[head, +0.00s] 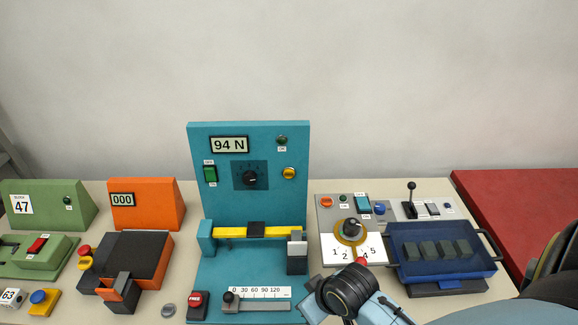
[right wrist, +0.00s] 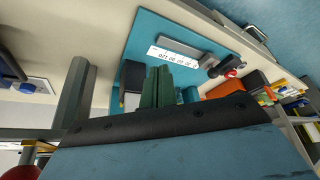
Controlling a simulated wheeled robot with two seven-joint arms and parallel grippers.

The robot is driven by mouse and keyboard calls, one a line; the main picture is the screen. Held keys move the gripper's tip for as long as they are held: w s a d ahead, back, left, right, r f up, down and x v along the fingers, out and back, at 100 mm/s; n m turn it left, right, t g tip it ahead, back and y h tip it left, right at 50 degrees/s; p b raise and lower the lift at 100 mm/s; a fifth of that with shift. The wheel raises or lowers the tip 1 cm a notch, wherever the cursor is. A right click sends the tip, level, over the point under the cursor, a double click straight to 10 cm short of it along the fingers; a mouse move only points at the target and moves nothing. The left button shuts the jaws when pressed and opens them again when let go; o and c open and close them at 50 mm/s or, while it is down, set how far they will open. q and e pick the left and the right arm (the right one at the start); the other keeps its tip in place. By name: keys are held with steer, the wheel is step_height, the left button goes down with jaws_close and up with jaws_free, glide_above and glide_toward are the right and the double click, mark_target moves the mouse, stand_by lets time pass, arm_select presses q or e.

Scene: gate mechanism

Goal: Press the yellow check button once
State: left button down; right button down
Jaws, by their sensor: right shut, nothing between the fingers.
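The yellow check button (head: 289,173) is a small round button on the right side of the upright teal panel (head: 265,135). The button cannot be made out in that view. My left gripper is out of view.
The panel has a 94 N display (head: 229,144), a green switch (head: 210,174) and a black dial (head: 250,178). A yellow bar (head: 230,232) crosses below. A blue tray (head: 408,270) stands right; an orange device (head: 145,203) stands left. Space before the button looks clear.

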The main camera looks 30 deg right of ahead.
mark_target(292, 178)
steer(key=w+d+r+m+t, duration=0.1)
steer(key=w+d+r+t, duration=0.2)
steer(key=w, duration=0.8)
steer(key=w+d+r+m+t+y+p, duration=0.1)
steer(key=w+d+r, duration=0.4)
steer(key=w, duration=0.5)
steer(key=shift+w+d+r+m+t, duration=0.25)
steer(key=shift+w+d+m+t, duration=0.25)
steer(key=shift+m+t, duration=0.45)
steer(key=shift+w+d+f+b, duration=0.2)
steer(key=shift+w+d+b, duration=0.55)
steer(key=shift+w+b, duration=0.4)
steer(key=shift+w+d+f+b, duration=0.2)
steer(key=shift+w+d+b, duration=0.7)
steer(key=shift+w, duration=0.35)
steer(key=shift+w+d+f+b, duration=0.2)
steer(key=shift+w+d+b, duration=0.45)
steer(key=shift+w+b, duration=0.55)
steer(key=shift+w+d, duration=0.1)
steer(key=shift+w+d, duration=0.15)
steer(key=shift+w, duration=0.1)
